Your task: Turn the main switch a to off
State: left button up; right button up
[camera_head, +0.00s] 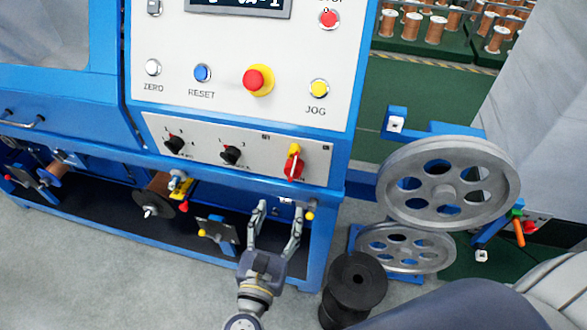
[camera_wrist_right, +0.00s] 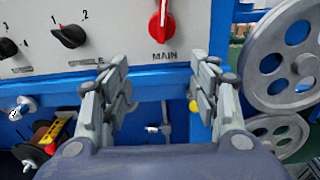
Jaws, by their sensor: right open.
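The main switch (camera_head: 293,165) is a red rotary handle with a yellow part at its top, at the right end of the lower switch row on the blue and white machine. In the right wrist view the red handle (camera_wrist_right: 161,22) points up, above the label MAIN. My right gripper (camera_head: 278,208) is open and empty, below the switch and apart from it. In the right wrist view its two fingers (camera_wrist_right: 162,70) stand spread to either side, below the switch. My left gripper is not in view.
Two black knobs (camera_head: 231,155) sit left of the switch. Above are a red emergency button (camera_head: 253,80) and a yellow JOG button (camera_head: 319,88). Large grey pulleys (camera_head: 448,185) stand to the right, with a black spool (camera_head: 355,285) on the floor beside my right gripper.

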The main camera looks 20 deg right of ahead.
aim_at(290, 178)
jog(key=shift+h, duration=0.4)
jog(key=w+d+r, duration=0.1)
jog(key=w+d, duration=0.1)
jog(key=w+d+p, duration=0.1)
jog(key=w+d, duration=0.1)
jog(key=w, duration=0.1)
jog(key=w+d+r+p, duration=0.1)
jog(key=w, duration=0.2)
jog(key=shift+w+d+r, duration=0.15)
jog(key=shift+d+r, duration=0.2)
jog(key=shift+d, duration=0.05)
jog(key=shift+w+d, duration=0.25)
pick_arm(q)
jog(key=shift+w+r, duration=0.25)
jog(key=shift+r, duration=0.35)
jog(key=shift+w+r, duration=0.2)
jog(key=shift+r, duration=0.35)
pick_arm(e)
jog(key=shift+f, duration=0.1)
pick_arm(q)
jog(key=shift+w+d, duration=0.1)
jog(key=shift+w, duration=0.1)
pick_arm(e)
jog(key=shift+c, duration=0.3)
grip_shut()
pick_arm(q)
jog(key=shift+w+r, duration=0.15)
